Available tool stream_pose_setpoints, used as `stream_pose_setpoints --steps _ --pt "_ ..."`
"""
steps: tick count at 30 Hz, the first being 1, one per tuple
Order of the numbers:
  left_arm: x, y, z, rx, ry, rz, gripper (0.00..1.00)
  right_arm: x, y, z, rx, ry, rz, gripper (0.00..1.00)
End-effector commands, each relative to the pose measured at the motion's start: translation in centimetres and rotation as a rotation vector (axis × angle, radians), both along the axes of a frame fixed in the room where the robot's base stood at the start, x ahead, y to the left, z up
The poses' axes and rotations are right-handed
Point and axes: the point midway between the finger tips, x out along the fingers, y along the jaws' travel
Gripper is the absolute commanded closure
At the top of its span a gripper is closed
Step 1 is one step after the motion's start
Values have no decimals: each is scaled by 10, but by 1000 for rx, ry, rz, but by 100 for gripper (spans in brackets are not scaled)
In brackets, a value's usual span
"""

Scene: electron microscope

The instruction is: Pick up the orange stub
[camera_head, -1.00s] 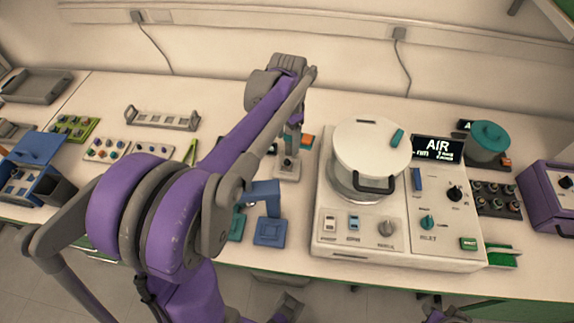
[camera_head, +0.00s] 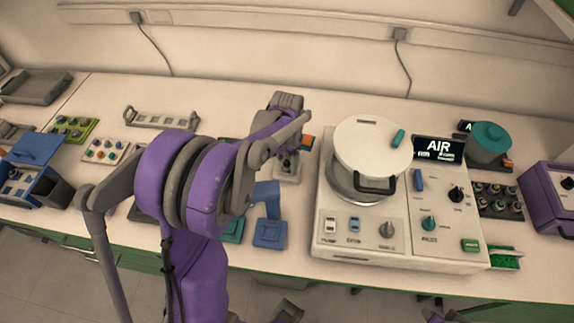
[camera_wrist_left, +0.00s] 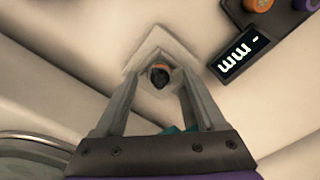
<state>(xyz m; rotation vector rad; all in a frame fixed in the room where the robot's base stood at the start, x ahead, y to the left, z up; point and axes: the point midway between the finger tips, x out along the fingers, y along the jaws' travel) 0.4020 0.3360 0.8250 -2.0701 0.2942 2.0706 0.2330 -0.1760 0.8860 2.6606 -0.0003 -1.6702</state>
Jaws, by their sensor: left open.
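The orange stub (camera_wrist_left: 160,75) shows in the left wrist view as a small dark piece with a thin orange rim at its top edge. It sits on a pale square stand (camera_wrist_left: 152,45). My left gripper (camera_wrist_left: 160,82) is open, with one finger on each side of the stub; I cannot tell whether either finger touches it. In the head view my left gripper (camera_head: 287,160) is above the small pale stand (camera_head: 287,174), and the hand and forearm hide most of the stub.
Right of the stand is a white machine (camera_head: 400,250) with a round lidded chamber (camera_head: 370,150). A blue stand (camera_head: 269,232) is in front. A small display (camera_wrist_left: 240,58) is close by in the wrist view. A grey rack (camera_head: 162,118) stands at the back left.

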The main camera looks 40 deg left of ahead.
Motion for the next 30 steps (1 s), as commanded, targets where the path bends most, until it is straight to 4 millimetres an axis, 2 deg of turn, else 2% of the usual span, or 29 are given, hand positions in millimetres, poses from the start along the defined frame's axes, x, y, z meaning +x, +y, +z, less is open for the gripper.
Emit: stream_pose_setpoints --steps 5,17,30 --pt "0 0 0 0 0 0 28 0 0 0 0 0 0 73" --pt "0 0 0 0 0 0 98 0 0 0 0 0 0 73" --pt "0 0 4 0 0 0 100 0 0 1 0 0 0 73"
